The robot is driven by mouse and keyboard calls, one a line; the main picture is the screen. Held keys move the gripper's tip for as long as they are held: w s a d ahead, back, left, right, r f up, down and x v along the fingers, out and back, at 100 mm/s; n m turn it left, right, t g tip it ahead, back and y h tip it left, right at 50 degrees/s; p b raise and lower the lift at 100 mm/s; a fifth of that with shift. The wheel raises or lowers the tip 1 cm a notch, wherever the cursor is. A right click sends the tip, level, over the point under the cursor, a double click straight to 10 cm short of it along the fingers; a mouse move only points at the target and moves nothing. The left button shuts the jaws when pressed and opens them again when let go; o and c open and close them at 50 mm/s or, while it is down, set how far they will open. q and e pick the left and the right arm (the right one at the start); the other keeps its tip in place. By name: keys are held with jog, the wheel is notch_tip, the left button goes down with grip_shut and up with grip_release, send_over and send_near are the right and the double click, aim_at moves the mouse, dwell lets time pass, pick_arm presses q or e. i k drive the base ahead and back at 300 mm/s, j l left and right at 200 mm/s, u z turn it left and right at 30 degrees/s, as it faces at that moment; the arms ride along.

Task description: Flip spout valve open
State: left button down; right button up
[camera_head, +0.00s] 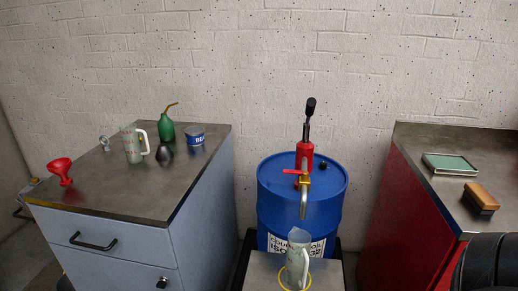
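A blue drum (269,207) stands at the centre with a red pump (305,155) on top and a black handle upright above it. The spout valve (303,183) is brass-coloured, at the front of the pump. Its red lever (292,171) points left, roughly level, across the downward metal spout (304,205). A clear measuring jug (298,256) stands below the spout, beside or within a yellow ring on the stand. Neither of my grippers shows in the head view, and nothing touches the lever.
The left grey cabinet (85,204) carries a red funnel (62,171), clear jug (133,145), green oil can (166,127) and blue tin (195,135). The right red cabinet (405,220) holds a green-topped tray (450,164) and brush (480,199). A black ribbed object (488,265) fills the lower-right corner.

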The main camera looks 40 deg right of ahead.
aim_at(305, 174)
jog(key=i+j, duration=0.1)
jog(key=i, duration=0.2)
jog(key=i+j, duration=0.15)
jog(key=i, duration=0.2)
jog(key=z, duration=2.95)
